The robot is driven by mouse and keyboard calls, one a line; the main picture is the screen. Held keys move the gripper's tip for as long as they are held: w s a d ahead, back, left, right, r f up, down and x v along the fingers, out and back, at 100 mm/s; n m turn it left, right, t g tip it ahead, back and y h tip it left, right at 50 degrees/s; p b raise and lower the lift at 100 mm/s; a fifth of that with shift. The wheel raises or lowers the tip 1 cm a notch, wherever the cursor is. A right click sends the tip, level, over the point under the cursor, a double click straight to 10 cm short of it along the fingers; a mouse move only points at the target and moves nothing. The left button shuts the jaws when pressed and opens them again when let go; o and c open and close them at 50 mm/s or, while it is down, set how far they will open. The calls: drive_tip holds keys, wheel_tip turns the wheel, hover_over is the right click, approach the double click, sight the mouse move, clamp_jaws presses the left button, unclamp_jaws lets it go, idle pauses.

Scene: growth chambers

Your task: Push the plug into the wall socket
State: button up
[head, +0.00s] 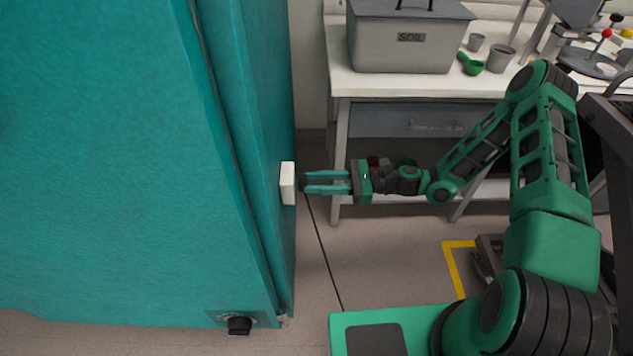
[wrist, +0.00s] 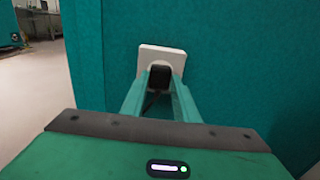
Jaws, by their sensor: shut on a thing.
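The white wall socket (head: 288,183) is a plate on the side of the teal chamber. In the wrist view the socket (wrist: 176,56) faces me, with a round recess in its middle. My gripper (head: 306,182) points left at the plate, its fingertips just short of it. It is shut on the black plug (wrist: 159,76), which sits between the fingertips in front of the recess. The plug covers much of the recess. I cannot tell how far its front is inside. In the head view the plug is mostly hidden by the fingers.
A white bench (head: 400,84) at the back holds a grey soil bin (head: 400,50), cups and a green scoop (head: 470,64). A thin dark line runs along the floor below my gripper.

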drive_tip(key=shift+a, duration=0.45)
drive_tip(key=o, duration=1.1)
drive_tip(key=shift+o, duration=0.2)
drive_tip(key=d, duration=1)
drive_tip(key=shift+d, duration=0.35)
drive_tip(key=shift+s, duration=0.1)
